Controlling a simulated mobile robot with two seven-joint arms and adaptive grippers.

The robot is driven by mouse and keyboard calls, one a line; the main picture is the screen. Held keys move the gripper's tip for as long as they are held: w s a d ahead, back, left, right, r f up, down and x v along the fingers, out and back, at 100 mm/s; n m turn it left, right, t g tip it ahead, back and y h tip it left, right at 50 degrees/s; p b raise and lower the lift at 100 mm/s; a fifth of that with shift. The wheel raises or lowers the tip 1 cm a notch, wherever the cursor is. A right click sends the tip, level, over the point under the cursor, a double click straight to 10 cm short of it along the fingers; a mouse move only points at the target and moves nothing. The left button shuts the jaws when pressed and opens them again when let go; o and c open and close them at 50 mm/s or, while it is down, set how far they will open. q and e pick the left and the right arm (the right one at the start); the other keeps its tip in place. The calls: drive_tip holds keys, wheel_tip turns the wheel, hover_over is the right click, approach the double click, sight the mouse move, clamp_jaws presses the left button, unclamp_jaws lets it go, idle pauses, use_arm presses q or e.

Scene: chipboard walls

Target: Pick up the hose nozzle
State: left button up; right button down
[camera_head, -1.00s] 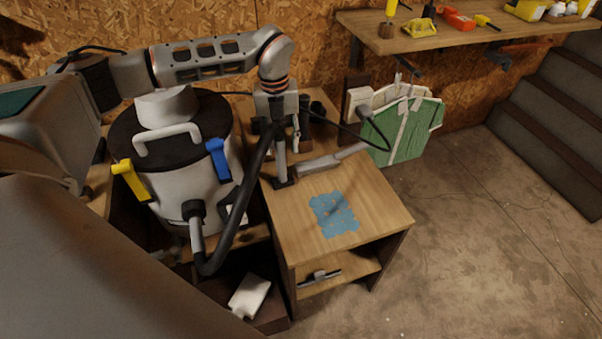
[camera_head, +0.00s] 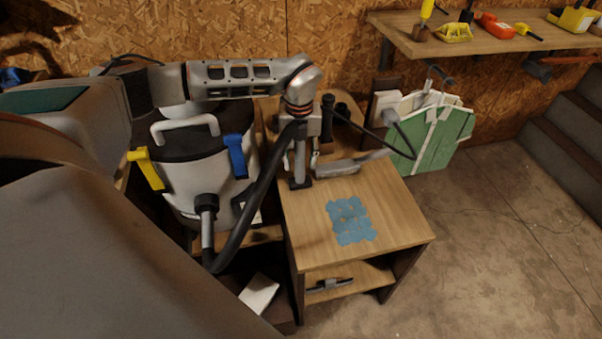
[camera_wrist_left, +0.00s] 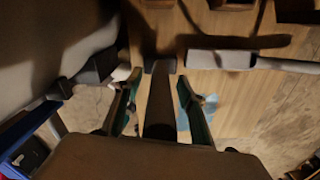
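The hose nozzle (camera_head: 300,163) is a grey tube with a dark foot, on the end of the black hose of a vacuum cleaner. It stands nearly upright at the back left of the wooden table. In the left wrist view the nozzle (camera_wrist_left: 160,110) runs between my left gripper's fingers (camera_wrist_left: 160,78). The fingers are spread, with a visible gap on each side of the tube. In the head view my left gripper (camera_head: 312,140) is at the nozzle's upper part, partly hidden by hose and nozzle. My right gripper is not in view.
The vacuum cleaner (camera_head: 195,175) stands left of the table (camera_head: 390,215). Its hose (camera_head: 243,215) loops in front. A grey handled tool (camera_head: 338,168) lies beside the nozzle, and a blue patch (camera_head: 351,220) lies on the tabletop. Dark cylinders (camera_head: 328,115) stand behind.

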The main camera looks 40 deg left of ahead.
use_arm(q)
drive_tip(key=shift+r, duration=0.1)
clamp_jaws()
drive_tip(key=shift+r, duration=0.1)
